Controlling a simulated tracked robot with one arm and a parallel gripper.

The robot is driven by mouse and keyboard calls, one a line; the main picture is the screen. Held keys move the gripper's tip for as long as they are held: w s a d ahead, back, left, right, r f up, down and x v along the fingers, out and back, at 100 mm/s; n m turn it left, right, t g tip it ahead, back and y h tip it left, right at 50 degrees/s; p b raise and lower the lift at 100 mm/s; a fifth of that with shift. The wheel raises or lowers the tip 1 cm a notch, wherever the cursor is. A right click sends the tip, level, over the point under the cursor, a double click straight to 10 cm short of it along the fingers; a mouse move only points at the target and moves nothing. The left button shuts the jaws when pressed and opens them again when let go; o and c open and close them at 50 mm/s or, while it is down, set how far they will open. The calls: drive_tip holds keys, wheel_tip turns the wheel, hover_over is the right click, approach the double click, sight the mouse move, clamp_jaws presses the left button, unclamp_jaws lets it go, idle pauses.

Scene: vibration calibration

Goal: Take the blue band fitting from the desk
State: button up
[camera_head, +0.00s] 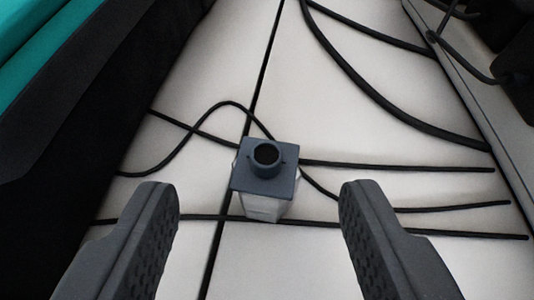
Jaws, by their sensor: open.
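My gripper (259,205) is open and empty, with one dark ridged finger at the lower left and the other at the lower right. Between and beyond the fingertips stands a small fitting (266,178) with a square dark blue-grey top, a round hollow collar on it and a pale lower body. It looks upright and apart from both fingers. It stands on a white panelled surface (330,115), perhaps the desk. I cannot tell for sure whether this is the blue band fitting. No other fitting shows.
Several black cables (400,168) run across the white surface beside and behind the fitting. A dark block (95,100) with a teal top (40,40) borders the left. A pale raised edge (480,90) and dark objects (505,55) border the right. Open white surface lies between.

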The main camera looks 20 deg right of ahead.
sight(267, 166)
drive_tip(key=shift+b+x, duration=0.7)
drive_tip(key=shift+x, duration=1.65)
drive_tip(key=shift+s+d, duration=0.1)
drive_tip(key=c, duration=1.1)
drive_tip(key=shift+r, duration=0.15)
